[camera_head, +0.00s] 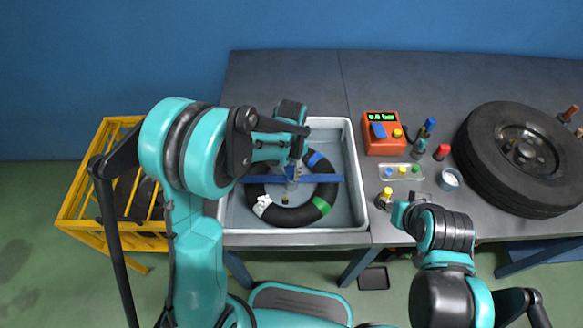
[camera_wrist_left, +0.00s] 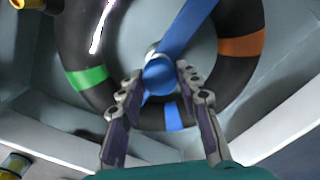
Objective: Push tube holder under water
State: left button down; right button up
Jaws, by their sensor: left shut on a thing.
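The tube holder (camera_head: 325,178) is a blue bar lying across a black inner tube (camera_head: 285,215) in the pale water basin (camera_head: 350,165). Green, blue and white bands mark the tube; the wrist view also shows an orange one. My left gripper (camera_head: 297,172) reaches down over the tube's middle. In the left wrist view my left gripper (camera_wrist_left: 152,88) is shut on the holder's round blue top (camera_wrist_left: 160,76), with one finger each side. How deep the holder sits is unclear. My right gripper (camera_head: 388,205) is low at the table's front edge, its fingers hard to make out.
A black tyre on a wheel (camera_head: 475,160) lies at the right. A red box (camera_head: 382,133), a small tray with coloured caps (camera_head: 401,172), a white cup (camera_head: 450,179) and bottles stand between. A yellow rack (camera_head: 85,205) is left of the table. The table's back left is clear.

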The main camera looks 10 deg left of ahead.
pick_arm(q)
jog(key=c, duration=1)
grip_release()
jog(key=shift+f, duration=0.25)
jog(key=shift+c, duration=0.2)
jog(key=shift+r, duration=0.15)
notch_tip(320, 180, up, 12)
jog(key=s+a+r+n+t, duration=0.2)
jog(key=s+a+n+t, duration=0.1)
jog(key=s, duration=0.5)
jog(key=s+a+r+n+t, duration=0.2)
jog(key=s+a+n+t, duration=0.1)
jog(key=s, duration=0.4)
jog(key=shift+s+a+r+n+t, duration=0.35)
jog(key=shift+a+t, duration=0.25)
jog(key=shift+a, duration=0.2)
